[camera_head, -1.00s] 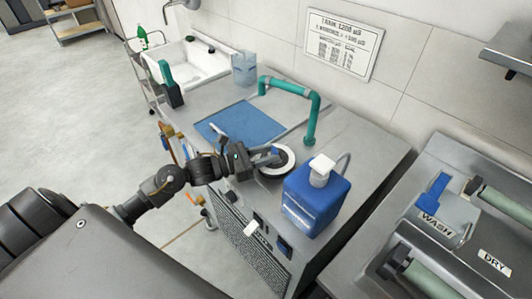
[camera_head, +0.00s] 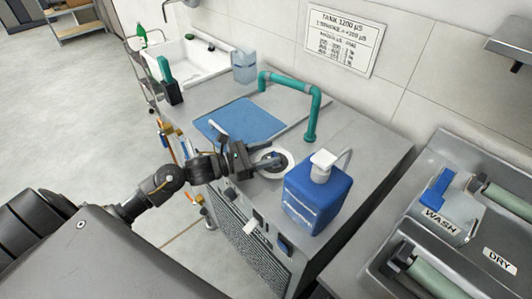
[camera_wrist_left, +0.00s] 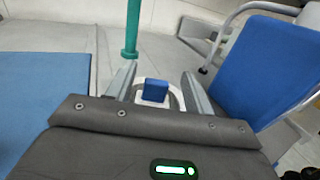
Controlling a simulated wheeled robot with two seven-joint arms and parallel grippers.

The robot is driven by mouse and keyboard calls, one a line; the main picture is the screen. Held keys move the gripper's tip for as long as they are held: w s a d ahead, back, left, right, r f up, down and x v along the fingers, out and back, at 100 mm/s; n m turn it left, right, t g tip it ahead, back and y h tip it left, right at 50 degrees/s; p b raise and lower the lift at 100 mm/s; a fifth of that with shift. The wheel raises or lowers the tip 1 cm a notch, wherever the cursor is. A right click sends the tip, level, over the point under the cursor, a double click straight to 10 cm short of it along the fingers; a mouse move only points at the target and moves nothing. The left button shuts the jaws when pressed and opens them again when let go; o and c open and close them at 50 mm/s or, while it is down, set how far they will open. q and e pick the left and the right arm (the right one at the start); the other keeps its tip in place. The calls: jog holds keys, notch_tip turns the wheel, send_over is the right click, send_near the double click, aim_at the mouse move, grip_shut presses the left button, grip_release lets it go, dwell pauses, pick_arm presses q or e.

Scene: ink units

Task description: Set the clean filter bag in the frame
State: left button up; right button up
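A white ring (camera_head: 288,161) sits at the near edge of the grey cabinet top, left of the blue jug. A small blue block (camera_wrist_left: 155,90) stands up in it in the left wrist view. I cannot tell the filter bag and its frame apart here; any cloth below the ring is hidden. My left gripper (camera_head: 262,160) is low over the ring's left side. In the left wrist view its two fingers (camera_wrist_left: 160,88) stand apart on either side of the blue block, with gaps showing. My right gripper is out of view.
The blue jug (camera_head: 318,197) with a white cap stands close to the right of the gripper. A teal pipe (camera_head: 315,112) arches behind. A blue mat (camera_head: 241,120) lies flat behind left. A clear container (camera_head: 244,67) stands near the sink (camera_head: 195,60).

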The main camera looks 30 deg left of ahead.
pick_arm(q)
jog(key=shift+r+p, duration=0.3)
jog(key=shift+p, duration=0.1)
jog(key=shift+r+p, duration=0.4)
jog(key=shift+p, duration=0.15)
jog(key=b+v, duration=0.1)
jog(key=v, duration=0.2)
jog(key=b+v, duration=0.1)
jog(key=v, duration=0.3)
jog(key=b+v, duration=0.1)
jog(key=v, duration=0.2)
jog(key=shift+s+a+f, duration=0.25)
jog(key=shift+s, duration=0.1)
jog(key=shift+s+a+r, duration=0.15)
jog(key=shift+s+a, duration=0.3)
